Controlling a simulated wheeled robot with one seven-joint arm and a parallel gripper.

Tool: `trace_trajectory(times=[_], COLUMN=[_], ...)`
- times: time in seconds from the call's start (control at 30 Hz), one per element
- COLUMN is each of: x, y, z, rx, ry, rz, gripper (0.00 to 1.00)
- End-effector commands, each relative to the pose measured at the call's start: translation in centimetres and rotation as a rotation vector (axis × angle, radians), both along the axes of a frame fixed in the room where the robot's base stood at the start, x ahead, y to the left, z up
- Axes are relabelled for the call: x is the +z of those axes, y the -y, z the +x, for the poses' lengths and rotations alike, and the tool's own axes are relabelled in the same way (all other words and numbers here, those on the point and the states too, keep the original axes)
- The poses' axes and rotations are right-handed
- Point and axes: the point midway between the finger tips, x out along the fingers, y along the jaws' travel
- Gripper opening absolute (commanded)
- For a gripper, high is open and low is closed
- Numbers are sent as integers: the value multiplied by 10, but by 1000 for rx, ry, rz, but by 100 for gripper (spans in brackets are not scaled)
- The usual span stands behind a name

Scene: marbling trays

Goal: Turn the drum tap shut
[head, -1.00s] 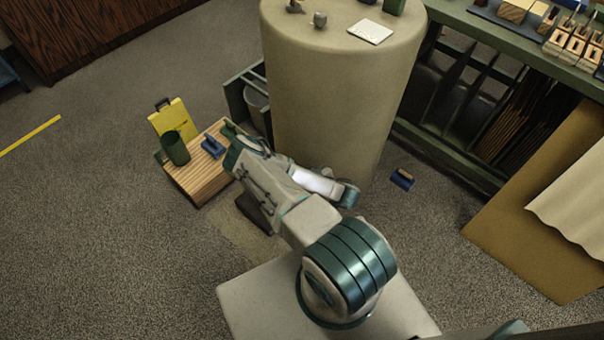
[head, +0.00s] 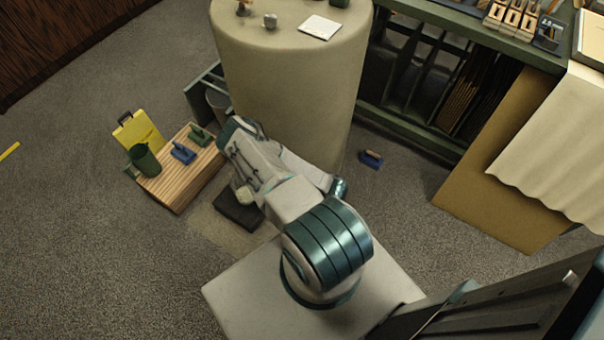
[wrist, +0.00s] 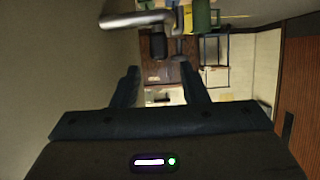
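The large beige drum (head: 285,85) stands behind my arm in the head view. No tap shows on it there; my arm covers part of its lower side. In the wrist view, a bent silver metal piece (wrist: 135,20), which looks like the tap, reaches in from the upper left. A dark block (wrist: 158,46) appears just below its end; I cannot tell whether they are joined. My gripper (wrist: 160,75) has its two fingers spread with nothing between them. The metal piece appears above the fingertips in the picture, apart from them. My fingers cannot be made out in the head view.
Left of the drum, a slatted wooden platform (head: 178,188) carries a green jug (head: 143,160), a blue tool (head: 182,153) and a green tool (head: 201,136). A yellow board (head: 140,132) stands behind. A blue tool (head: 371,159) lies on the floor. A dark green rack (head: 410,120) stands right.

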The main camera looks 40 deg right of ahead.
Motion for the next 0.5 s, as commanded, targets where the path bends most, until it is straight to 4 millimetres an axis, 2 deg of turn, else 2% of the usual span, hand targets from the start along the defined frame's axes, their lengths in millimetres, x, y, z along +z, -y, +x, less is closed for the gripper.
trace_trajectory(times=[0.03, 0.5], x=[6, 24], y=[4, 20], z=[-6, -53], rx=[-7, -3], ry=[0, 1], rz=[1, 0], gripper=[40, 40])
